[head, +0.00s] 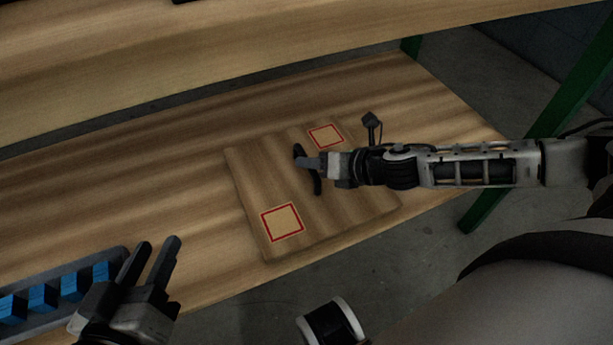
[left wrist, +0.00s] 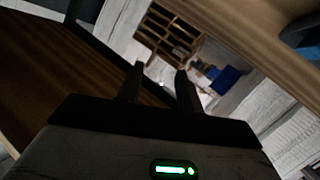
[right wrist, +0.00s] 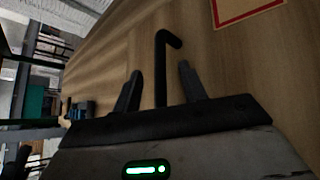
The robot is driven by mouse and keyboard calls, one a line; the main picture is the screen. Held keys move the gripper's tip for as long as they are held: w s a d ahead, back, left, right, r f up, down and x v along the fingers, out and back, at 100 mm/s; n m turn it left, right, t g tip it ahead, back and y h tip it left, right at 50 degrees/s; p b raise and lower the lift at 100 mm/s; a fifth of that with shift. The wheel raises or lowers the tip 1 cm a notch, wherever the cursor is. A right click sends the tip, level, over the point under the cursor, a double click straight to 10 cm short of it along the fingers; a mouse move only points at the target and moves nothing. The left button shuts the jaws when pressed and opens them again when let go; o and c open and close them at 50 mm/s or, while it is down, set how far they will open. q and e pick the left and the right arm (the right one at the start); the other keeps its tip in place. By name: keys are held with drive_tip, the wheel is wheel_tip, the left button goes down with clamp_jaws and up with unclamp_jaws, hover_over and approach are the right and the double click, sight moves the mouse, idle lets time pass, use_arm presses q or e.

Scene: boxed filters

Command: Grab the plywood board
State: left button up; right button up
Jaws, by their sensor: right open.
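The plywood board (head: 250,185) lies flat on the lower wooden surface. It carries two red-outlined squares (head: 282,222) and a dark handle (head: 316,182) near its middle. My right gripper (head: 304,163) is over the handle, with its arm coming in from the right and covering part of the board. In the right wrist view the handle (right wrist: 161,70) stands between the parted fingers of my right gripper (right wrist: 160,90), which are not closed on it. My left gripper (head: 151,254) is open and empty at the lower left, apart from the board; its parted fingers (left wrist: 160,88) show in the left wrist view.
A grey tray (head: 104,262) with several blue blocks (head: 42,297) is at the lower left beside my left gripper. A higher wooden shelf (head: 180,80) overhangs the back. A green post (head: 575,80) stands at the right. The surface left of the board is clear.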

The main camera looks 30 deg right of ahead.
drive_tip(key=x, duration=0.3)
drive_tip(key=shift+f, duration=0.1)
use_arm(q)
drive_tip(key=shift+w+d+r+h, duration=0.15)
drive_tip(key=shift+r+h, duration=0.15)
drive_tip(key=shift+r, duration=0.25)
use_arm(e)
drive_tip(key=shift+w, duration=0.1)
clamp_jaws()
use_arm(q)
drive_tip(key=shift+f, duration=0.1)
use_arm(e)
drive_tip(key=shift+d, duration=0.1)
idle(0.3)
